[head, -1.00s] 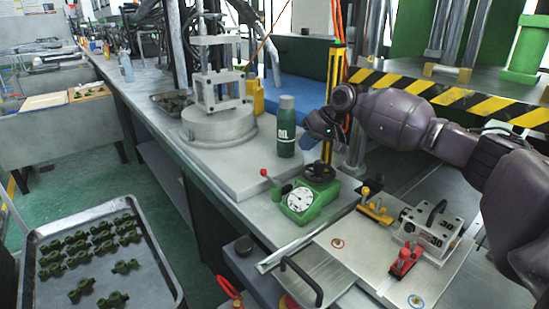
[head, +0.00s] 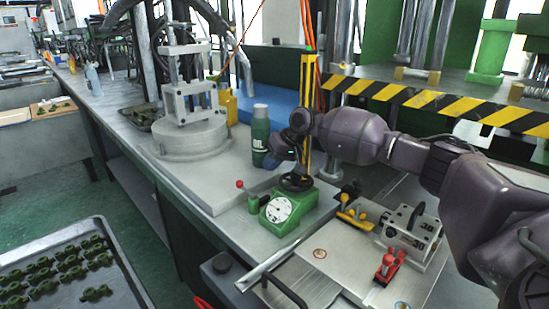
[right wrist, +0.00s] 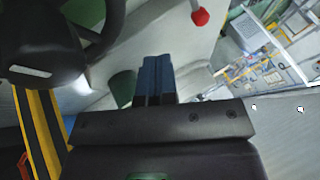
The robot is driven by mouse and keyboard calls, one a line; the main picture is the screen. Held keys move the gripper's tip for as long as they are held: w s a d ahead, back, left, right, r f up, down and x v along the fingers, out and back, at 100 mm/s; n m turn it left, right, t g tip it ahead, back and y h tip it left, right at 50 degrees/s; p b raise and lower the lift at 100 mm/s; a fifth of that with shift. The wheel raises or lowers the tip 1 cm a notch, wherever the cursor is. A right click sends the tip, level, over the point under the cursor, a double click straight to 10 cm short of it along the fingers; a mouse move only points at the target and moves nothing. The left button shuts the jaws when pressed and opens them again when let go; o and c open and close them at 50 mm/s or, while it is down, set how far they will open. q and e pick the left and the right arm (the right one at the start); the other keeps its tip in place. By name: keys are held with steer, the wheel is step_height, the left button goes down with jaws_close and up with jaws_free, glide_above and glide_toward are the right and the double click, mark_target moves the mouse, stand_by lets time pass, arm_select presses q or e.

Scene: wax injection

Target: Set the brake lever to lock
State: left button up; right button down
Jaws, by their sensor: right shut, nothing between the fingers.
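The red knob also shows at the top of the right wrist view (right wrist: 200,17). My right gripper (head: 272,162) is shut and empty, above and behind the green unit. Its blue fingers show together in the right wrist view (right wrist: 157,65), apart from the knob. A black handwheel (head: 296,182) tops the unit. My left gripper is not in view.
A green bottle (head: 260,133) stands close to the right gripper in the picture. A yellow-and-black column (head: 306,100) rises behind the handwheel. A metal block with a black handle (head: 412,232) and a red clamp (head: 387,268) sit to the right. A parts tray (head: 60,265) is lower left.

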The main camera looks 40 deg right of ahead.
steer(key=b+x, duration=0.1)
steer(key=x, duration=0.4)
steer(key=shift+s+f, duration=0.1)
steer(key=shift+a+r, duration=0.25)
steer(key=shift+a, duration=1.2)
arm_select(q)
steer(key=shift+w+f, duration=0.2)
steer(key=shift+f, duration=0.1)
arm_select(e)
steer(key=shift+a, duration=0.35)
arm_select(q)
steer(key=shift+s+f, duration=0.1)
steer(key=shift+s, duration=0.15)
